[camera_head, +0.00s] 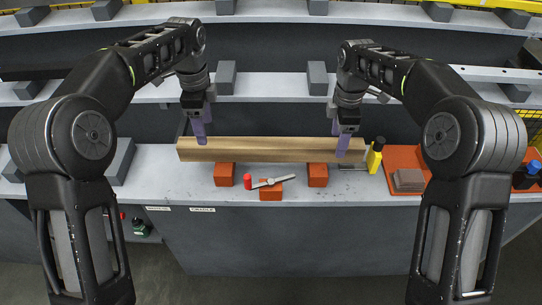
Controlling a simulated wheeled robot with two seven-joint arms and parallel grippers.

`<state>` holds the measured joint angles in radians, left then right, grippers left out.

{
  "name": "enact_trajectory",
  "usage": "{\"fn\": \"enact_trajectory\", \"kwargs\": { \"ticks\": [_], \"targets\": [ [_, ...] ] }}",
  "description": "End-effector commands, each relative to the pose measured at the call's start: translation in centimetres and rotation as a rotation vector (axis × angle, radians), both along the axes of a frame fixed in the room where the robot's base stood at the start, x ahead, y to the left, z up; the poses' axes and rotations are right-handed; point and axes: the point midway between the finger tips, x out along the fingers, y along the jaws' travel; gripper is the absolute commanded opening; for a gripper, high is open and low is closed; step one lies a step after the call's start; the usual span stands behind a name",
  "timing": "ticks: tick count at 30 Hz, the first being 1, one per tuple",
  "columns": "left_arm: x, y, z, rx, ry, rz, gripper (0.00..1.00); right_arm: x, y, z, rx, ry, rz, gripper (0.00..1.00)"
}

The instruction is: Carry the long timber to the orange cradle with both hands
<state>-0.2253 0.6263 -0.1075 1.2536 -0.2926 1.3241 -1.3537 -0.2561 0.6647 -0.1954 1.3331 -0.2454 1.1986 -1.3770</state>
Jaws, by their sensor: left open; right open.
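The long timber (265,149) is a light brown beam lying left to right above the grey bench, behind or over the orange blocks; I cannot tell whether it touches them. Orange cradle blocks show at the left (224,175), right (318,175) and front middle (270,191). My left gripper (203,122) is open, its purple fingers pointing down at the timber's left end. My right gripper (340,136) is open, its purple fingers down at the right end. In each, one finger shows in front of the timber and the other is further back; contact is unclear.
A red cylinder (248,181) and a metal strip (269,182) are by the front block. Grey slabs (408,180) lie on an orange mat further right. Shelves with grey blocks rise behind.

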Motion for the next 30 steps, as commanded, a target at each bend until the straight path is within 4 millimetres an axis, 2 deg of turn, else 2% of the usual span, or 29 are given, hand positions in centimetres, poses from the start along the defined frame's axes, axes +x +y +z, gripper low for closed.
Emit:
{"fn": "enact_trajectory", "kwargs": {
  "ticks": [1, 6, 12, 30],
  "targets": [
    [0.0, 0.0, 0.0, 0.0, 0.0, 0.0, 0.63, 0.1, 0.0, 1.2, 0.001, -0.004, 0.0, 0.63],
    [0.0, 0.0, 0.0, 0.0, 0.0, 0.0, 0.63, 0.1, 0.0, 4.7, 0.001, -0.003, 0.0, 0.63],
    [0.0, 0.0, 0.0, 0.0, 0.0, 0.0, 0.63, 0.0, 0.0, 7.2, 0.001, -0.001, 0.0, 0.63],
    [0.0, 0.0, 0.0, 0.0, 0.0, 0.0, 0.63, 0.0, 0.0, 7.6, 0.0, 0.001, 0.0, 0.63]
  ]
}}
